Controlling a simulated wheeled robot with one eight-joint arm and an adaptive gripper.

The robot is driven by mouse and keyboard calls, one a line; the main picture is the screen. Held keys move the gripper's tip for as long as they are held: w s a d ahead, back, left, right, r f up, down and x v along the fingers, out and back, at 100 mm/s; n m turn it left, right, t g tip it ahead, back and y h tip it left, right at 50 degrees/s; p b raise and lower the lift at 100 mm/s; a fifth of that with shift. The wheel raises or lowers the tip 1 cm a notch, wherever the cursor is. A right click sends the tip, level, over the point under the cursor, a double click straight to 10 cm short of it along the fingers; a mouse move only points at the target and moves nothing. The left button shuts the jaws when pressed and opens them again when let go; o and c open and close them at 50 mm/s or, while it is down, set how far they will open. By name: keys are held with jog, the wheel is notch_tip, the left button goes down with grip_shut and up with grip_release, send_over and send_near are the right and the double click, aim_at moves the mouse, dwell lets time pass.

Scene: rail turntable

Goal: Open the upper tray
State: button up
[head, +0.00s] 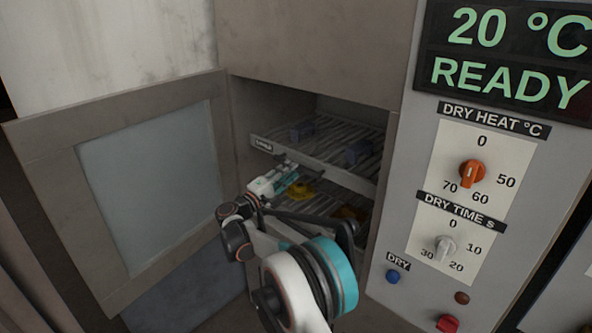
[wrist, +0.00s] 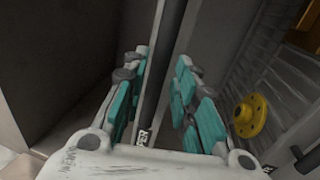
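The upper tray (head: 323,160) is a slatted metal rack inside the open cabinet, with a small label (head: 263,144) at the left of its front edge. Dark blue-grey blocks (head: 358,152) sit on it. My gripper (head: 288,173) is at the cabinet opening, just below and in front of this front edge. In the wrist view my gripper (wrist: 162,65) is open, its teal fingers apart. A grey strip (wrist: 164,60), seemingly the tray's front edge, runs between the fingers, with part of a label at its near end. I cannot tell whether either finger touches it.
The cabinet door (head: 150,185) stands open at left. A control panel (head: 470,190) with knobs and buttons is at right, its display reading 20 °C READY.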

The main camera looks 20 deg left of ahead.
jog(key=shift+x, duration=1.9)
jog(key=shift+c, duration=0.5)
grip_shut()
jog(key=r+v, duration=0.2)
jog(key=v, duration=1)
jog(key=s+r+b+v, duration=0.1)
jog(key=r+v, duration=0.1)
jog(key=v, duration=0.9)
jog(key=shift+s+a+r, duration=0.2)
jog(key=shift+s+a, duration=0.1)
